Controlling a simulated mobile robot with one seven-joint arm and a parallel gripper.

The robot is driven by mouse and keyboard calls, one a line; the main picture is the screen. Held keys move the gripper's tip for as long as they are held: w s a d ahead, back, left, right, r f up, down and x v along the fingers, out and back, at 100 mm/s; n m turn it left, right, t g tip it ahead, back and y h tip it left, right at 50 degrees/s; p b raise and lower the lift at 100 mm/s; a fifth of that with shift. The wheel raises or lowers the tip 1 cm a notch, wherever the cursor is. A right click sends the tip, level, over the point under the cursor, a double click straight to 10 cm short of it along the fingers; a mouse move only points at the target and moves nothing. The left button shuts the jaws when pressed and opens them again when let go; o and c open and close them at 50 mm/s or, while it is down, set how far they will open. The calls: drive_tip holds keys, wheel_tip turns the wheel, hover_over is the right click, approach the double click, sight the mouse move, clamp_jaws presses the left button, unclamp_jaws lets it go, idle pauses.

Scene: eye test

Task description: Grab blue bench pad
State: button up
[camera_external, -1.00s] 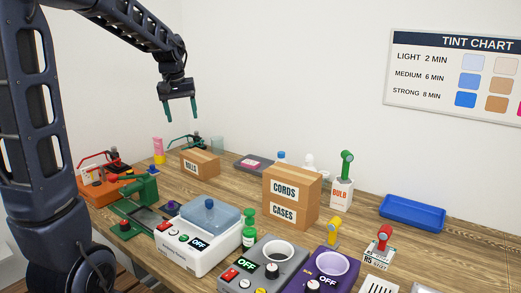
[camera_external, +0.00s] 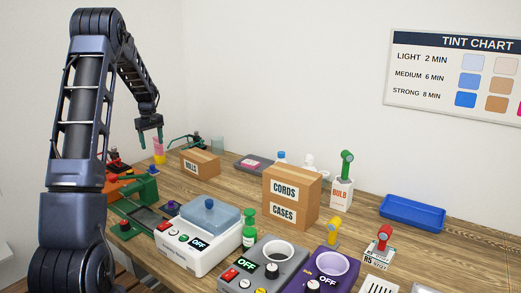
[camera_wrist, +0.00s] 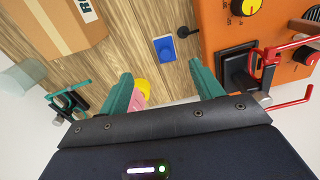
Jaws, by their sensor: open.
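A small blue square pad (camera_wrist: 164,48) lies on the wooden bench in the wrist view, ahead of my fingertips and between a cardboard box and an orange machine. A small blue patch, perhaps the same pad, shows in the external view (camera_external: 153,172). My gripper (camera_external: 150,140) is open above the far left of the bench. In the wrist view its two green fingers (camera_wrist: 160,72) are spread wide with nothing held.
The orange machine (camera_wrist: 225,25) with red handles stands right of the pad in the wrist view. The cardboard box (camera_wrist: 65,25) stands left, with a green-handled tool (camera_wrist: 68,100) nearby. A blue tray (camera_external: 412,212) lies far right on the bench in the external view.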

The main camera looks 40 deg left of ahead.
sight(152, 166)
drive_tip(key=shift+n, duration=0.3)
drive_tip(key=shift+s+a+f, duration=0.1)
drive_tip(key=shift+a+f, duration=0.25)
drive_tip(key=shift+f, duration=1.75)
drive_tip(key=shift+a+f, duration=0.4)
drive_tip(key=shift+f, duration=1.75)
drive_tip(key=shift+s+a+f, duration=0.1)
drive_tip(key=shift+a+f, duration=0.25)
drive_tip(key=shift+f, duration=1.75)
drive_tip(key=c, duration=1.1)
drive_tip(key=shift+o, duration=0.2)
drive_tip(key=shift+r, duration=0.1)
